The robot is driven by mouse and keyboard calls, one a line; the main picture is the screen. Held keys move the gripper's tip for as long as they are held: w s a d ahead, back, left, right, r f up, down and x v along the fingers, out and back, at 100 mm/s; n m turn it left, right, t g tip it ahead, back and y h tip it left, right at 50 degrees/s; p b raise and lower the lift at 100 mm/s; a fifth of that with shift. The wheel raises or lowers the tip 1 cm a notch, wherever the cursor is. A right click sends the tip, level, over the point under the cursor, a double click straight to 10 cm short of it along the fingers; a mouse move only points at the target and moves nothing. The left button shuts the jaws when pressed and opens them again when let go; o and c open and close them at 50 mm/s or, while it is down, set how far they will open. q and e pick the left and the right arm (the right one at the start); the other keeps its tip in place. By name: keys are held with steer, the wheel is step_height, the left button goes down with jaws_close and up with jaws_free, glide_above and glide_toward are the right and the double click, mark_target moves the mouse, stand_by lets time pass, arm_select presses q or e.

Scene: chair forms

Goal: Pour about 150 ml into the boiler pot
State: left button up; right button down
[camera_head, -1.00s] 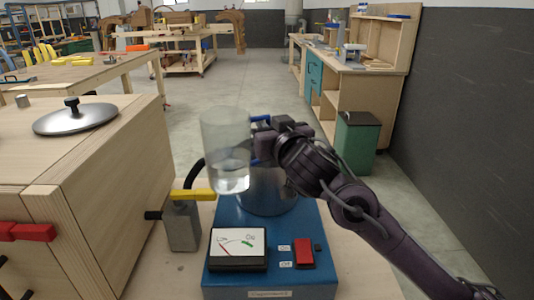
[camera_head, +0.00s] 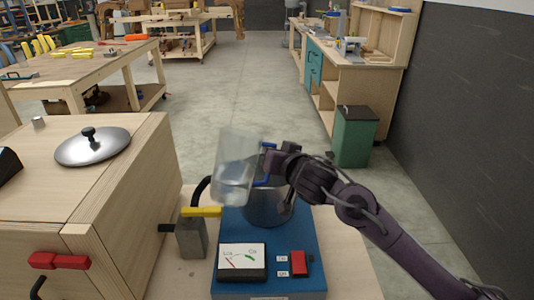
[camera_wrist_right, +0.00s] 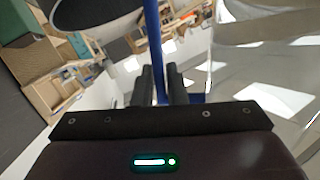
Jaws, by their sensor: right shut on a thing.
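A clear jug (camera_head: 236,168) with a blue handle (camera_head: 264,178) is held above and to the left of the metal boiler pot (camera_head: 268,207). It is tilted, its top leaning a little right, and overlaps the pot's left edge in the head view. Its water level is blurred, and no stream shows. My right gripper (camera_head: 272,162) is shut on the handle. In the right wrist view the fingers (camera_wrist_right: 160,85) pinch the blue bar, with the clear jug wall (camera_wrist_right: 265,65) at the right. The pot stands on a blue base (camera_head: 304,232). My left gripper is out of view.
The blue base carries a dial gauge (camera_head: 242,260) and a red switch (camera_head: 298,262). A grey block with a yellow lever (camera_head: 202,212) stands left of the pot. A lid (camera_head: 92,147) lies on the wooden cabinet at left. A green bin (camera_head: 354,138) stands behind.

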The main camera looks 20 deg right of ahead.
steer(key=shift+a+f+m+g+y+p, duration=0.1)
steer(key=shift+f+m+g+y+p, duration=0.75)
steer(key=shift+p, duration=1.35)
steer(key=shift+f+m+g+y+p, duration=0.45)
steer(key=shift+f+m+g+p, duration=0.8)
steer(key=shift+p, duration=0.95)
steer(key=shift+s+a+f, duration=0.1)
steer(key=shift+f, duration=0.25)
steer(key=shift+s+a+f+m+g+y, duration=0.2)
steer(key=shift+a+f+m+g+y, duration=0.1)
steer(key=shift+f+m+y, duration=0.25)
steer(key=shift+w+d+y+p, duration=0.1)
steer(key=shift+d+y+p, duration=0.15)
steer(key=shift+p, duration=0.9)
